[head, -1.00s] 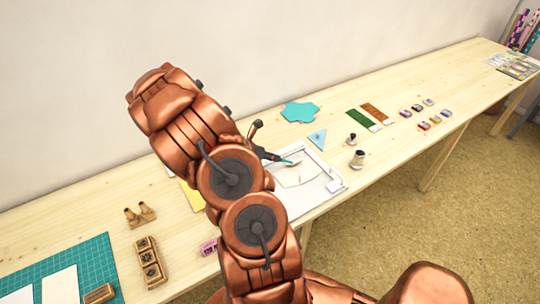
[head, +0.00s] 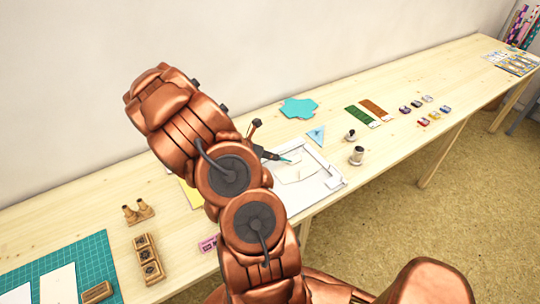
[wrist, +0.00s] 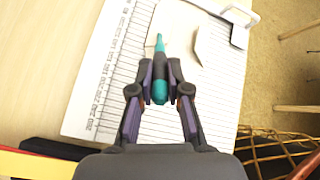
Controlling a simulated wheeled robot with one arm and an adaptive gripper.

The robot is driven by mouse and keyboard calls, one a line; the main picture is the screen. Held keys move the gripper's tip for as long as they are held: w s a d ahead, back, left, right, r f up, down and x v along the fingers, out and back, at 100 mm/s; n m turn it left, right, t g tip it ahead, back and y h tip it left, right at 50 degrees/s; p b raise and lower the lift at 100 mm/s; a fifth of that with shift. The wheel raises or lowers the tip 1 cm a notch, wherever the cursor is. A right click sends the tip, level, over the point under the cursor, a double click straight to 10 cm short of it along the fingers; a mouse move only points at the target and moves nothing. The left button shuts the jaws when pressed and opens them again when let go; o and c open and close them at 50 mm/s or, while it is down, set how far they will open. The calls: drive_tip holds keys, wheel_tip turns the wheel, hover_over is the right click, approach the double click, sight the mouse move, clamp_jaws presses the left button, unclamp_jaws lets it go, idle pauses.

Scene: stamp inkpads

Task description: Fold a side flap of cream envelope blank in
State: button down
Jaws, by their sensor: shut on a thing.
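The cream envelope blank (head: 292,174) lies on a white scoring board (head: 331,186). In the wrist view the blank (wrist: 182,22) shows beyond my gripper, with a pale pointed flap (wrist: 205,48) at its right side; I cannot tell how far that flap is folded. My gripper (wrist: 160,84) is shut on a teal-and-dark pen-like tool (wrist: 160,61). The tool's pointed tip reaches over the blank's near part; I cannot tell whether it touches. In the head view my arm hides most of the gripper and the board's left part.
A teal envelope blank (head: 299,108), a light-blue triangle (head: 316,135) and two stamps (head: 356,155) lie around the board. Green and brown cards (head: 362,118) and several inkpads (head: 421,121) are farther right. A stamp tray (head: 147,260) and green cutting mat (head: 95,257) are at left.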

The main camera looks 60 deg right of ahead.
drive_tip(key=shift+r, duration=0.15)
drive_tip(key=shift+r+p, duration=2.85)
drive_tip(key=shift+r, duration=0.55)
